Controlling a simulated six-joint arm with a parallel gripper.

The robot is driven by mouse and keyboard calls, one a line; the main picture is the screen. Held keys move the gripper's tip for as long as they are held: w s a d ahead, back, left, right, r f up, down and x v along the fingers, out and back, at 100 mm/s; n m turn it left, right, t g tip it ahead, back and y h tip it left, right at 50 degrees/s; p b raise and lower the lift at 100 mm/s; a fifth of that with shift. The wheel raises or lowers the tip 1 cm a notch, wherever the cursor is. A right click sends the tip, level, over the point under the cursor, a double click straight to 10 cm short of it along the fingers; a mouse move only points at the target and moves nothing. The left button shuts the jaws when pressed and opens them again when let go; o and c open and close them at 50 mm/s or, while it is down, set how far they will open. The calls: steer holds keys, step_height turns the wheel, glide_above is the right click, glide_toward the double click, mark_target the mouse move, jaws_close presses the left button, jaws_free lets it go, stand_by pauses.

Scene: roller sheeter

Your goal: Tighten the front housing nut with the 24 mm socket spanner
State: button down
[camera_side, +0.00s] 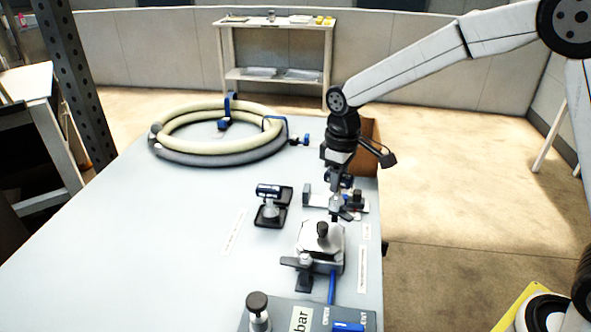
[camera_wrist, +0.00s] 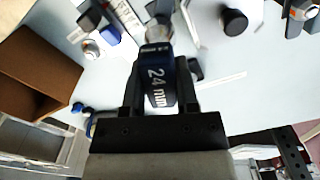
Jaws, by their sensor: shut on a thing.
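My gripper (camera_side: 340,187) is above the right side of the table and points down. In the wrist view, my gripper (camera_wrist: 158,95) is shut on the socket spanner (camera_wrist: 158,75), whose dark blue handle reads "24 mm". Its far end points away from the wrist, and its socket tip is not clear. A pale metal housing with a black knob (camera_side: 322,245) sits clamped on the table, just in front of my gripper in the side view. I cannot make out the front housing nut, nor whether the spanner touches anything.
A panel marked "bar" (camera_side: 285,316) lies at the front. A coiled hose (camera_side: 180,153) lies at the back, and a brown box (camera_side: 369,150) stands behind my gripper. The table's left (camera_side: 130,230) is clear.

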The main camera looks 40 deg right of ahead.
steer(key=shift+m, duration=5.2)
steer(key=shift+n, duration=0.4)
